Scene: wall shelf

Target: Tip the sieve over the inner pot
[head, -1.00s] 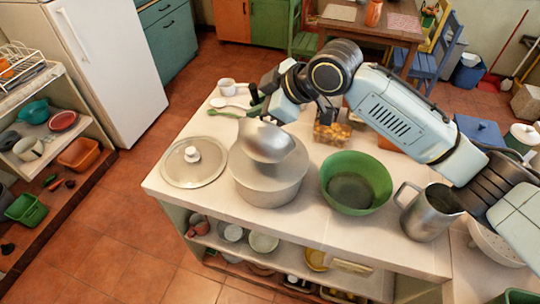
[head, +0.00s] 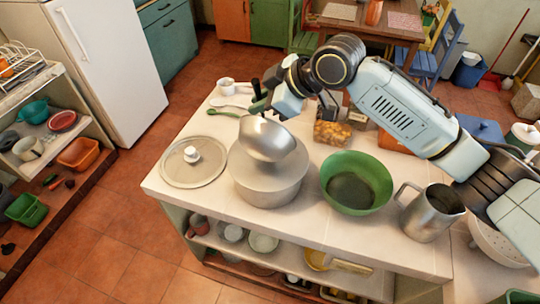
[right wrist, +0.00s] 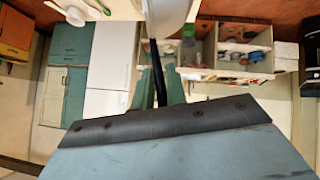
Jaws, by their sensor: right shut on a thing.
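The sieve (head: 266,139), a grey metal bowl, is tilted above the pale grey pot (head: 268,184), over its far part. It hides much of the pot's opening, and I cannot see what is inside either. My right gripper (head: 261,104) is shut on the sieve's dark handle, just beyond the pot. In the right wrist view, the green fingers (right wrist: 157,86) close around the dark handle, and part of the sieve (right wrist: 166,14) shows at the top edge. My left gripper is not in view.
A flat lid (head: 194,168) lies left of the pot. A green bowl (head: 366,166) and a metal jug (head: 430,218) stand to the right. A container of yellowish pieces (head: 332,133) is behind.

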